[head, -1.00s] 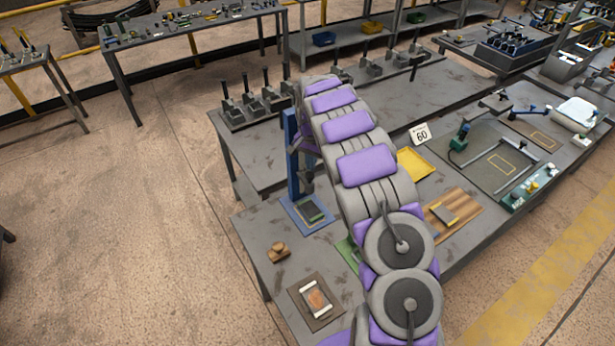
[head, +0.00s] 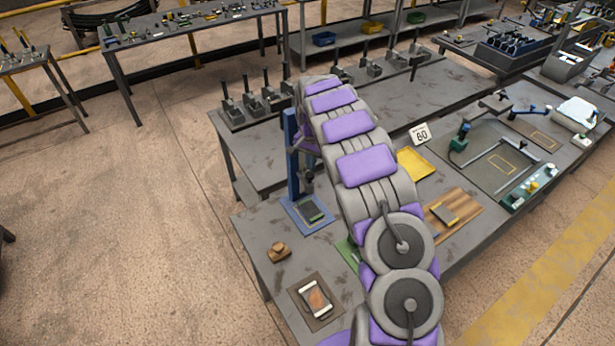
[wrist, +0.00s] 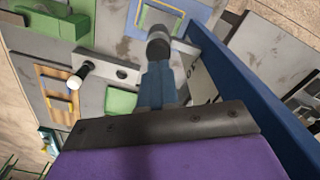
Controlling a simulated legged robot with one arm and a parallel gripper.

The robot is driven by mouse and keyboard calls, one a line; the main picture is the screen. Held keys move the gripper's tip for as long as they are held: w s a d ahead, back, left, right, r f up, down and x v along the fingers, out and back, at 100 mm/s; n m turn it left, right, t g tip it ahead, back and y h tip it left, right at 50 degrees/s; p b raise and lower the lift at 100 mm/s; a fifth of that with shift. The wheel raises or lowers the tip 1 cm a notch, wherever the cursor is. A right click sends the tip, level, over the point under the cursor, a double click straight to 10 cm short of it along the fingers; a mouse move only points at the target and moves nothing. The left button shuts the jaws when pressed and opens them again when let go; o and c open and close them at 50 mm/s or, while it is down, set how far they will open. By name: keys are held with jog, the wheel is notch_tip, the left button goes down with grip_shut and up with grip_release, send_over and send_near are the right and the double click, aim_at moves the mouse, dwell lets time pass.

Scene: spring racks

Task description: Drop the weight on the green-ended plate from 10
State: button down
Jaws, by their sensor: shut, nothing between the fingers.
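The blue drop post (head: 292,150) stands on a blue base (head: 291,205) at the left end of the front bench. A dark plate (head: 311,209) lies on that base, with some green at its end. A small dark weight (head: 307,181) hangs beside the post, above the plate. In the wrist view a dark round-ended cylinder (wrist: 158,46), likely the weight, is just beyond the tips of my gripper (wrist: 158,68). My gripper's fingers are together and empty; I cannot tell if they touch the cylinder. My arm hides the gripper in the head view.
A card reading 60 (head: 421,134), a yellow tray (head: 414,163) and a wooden board (head: 452,214) lie right of my arm. A wooden knob (head: 278,251) and a brown mat (head: 317,299) lie at the front left. The post (wrist: 250,90) runs close along my gripper's right side.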

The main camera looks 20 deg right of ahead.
jog(key=shift+f, duration=0.15)
jog(key=shift+f, duration=1.1)
jog(key=shift+s, duration=0.1)
dwell(0.5)
